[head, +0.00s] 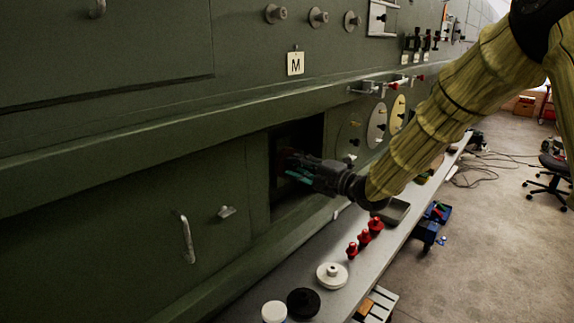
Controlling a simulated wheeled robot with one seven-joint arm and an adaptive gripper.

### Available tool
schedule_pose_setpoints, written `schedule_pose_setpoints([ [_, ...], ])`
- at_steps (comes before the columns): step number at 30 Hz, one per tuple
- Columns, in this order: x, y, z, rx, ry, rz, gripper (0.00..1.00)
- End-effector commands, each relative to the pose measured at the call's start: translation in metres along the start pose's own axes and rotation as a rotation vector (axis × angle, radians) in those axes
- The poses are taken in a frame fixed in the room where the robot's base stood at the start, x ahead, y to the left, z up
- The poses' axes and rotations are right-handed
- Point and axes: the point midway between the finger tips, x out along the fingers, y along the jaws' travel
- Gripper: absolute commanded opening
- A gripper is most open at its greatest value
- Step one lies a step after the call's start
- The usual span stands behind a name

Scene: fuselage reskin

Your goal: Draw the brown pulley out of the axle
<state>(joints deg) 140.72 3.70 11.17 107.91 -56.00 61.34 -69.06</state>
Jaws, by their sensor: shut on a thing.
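My gripper (292,167) reaches into a dark rectangular opening (318,133) in the green fuselage wall. It is shut on a small reddish-brown thing at its fingertips, which looks like the brown pulley (285,155). The pulley is mostly hidden by the fingers and the shadow in the opening. The axle cannot be made out. I cannot tell whether the pulley is still around it.
A narrow grey shelf (349,279) runs below the opening. On it are a white disc (332,275), a black round part (303,301), a white-topped jar (273,311), red parts (364,237) and a grey tray (395,211). A handle (187,239) juts from the lower wall.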

Motion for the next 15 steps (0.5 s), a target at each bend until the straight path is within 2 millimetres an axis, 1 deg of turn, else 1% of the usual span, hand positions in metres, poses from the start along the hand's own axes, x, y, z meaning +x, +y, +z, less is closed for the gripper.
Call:
schedule_pose_setpoints([
  [15, -0.0099, -0.0006, -0.0001, 0.001, 0.0, 0.0, 0.01],
])
